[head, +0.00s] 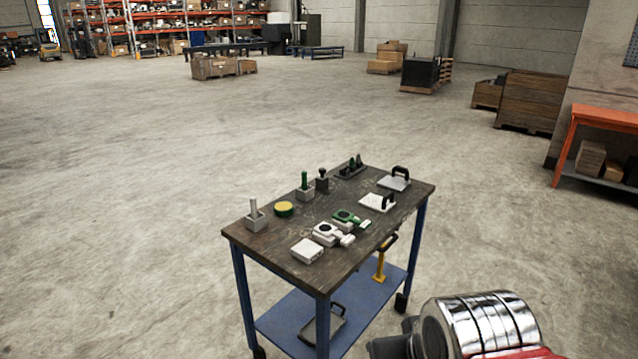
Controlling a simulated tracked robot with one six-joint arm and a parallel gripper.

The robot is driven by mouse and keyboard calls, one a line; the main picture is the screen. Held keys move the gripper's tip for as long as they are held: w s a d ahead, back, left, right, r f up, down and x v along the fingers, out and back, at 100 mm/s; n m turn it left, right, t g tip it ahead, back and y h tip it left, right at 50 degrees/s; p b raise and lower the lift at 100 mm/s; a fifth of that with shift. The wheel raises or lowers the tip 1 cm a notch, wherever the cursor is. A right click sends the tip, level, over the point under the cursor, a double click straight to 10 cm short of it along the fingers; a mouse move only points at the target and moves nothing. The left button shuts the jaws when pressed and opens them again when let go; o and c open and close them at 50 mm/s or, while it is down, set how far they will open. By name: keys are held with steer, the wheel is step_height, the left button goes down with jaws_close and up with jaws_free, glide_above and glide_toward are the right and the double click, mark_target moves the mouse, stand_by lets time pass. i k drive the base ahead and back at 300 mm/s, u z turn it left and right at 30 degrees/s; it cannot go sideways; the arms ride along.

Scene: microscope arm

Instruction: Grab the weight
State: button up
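I cannot tell for certain which item is the weight. A small dark piece with a round knob on top (322,180) stands upright near the far edge of the table top and looks most like a weight. Left of it stand a grey block with a green rod (304,188), a yellow disc with a green rim (284,209) and a grey block with a pale rod (255,216). Part of my own arm shows at the bottom right, to the right of the table. My gripper's fingers are not visible.
The dark-topped table (270,248) has blue legs and a lower shelf (285,310). On top are white and green microscope arms (345,222), a white box (307,251), handled plates (394,181) and a dark rack (351,167). An orange bench (600,118) stands right.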

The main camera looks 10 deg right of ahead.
mark_target(322, 181)
steer(key=z, duration=1.3)
steer(key=i, duration=2.8)
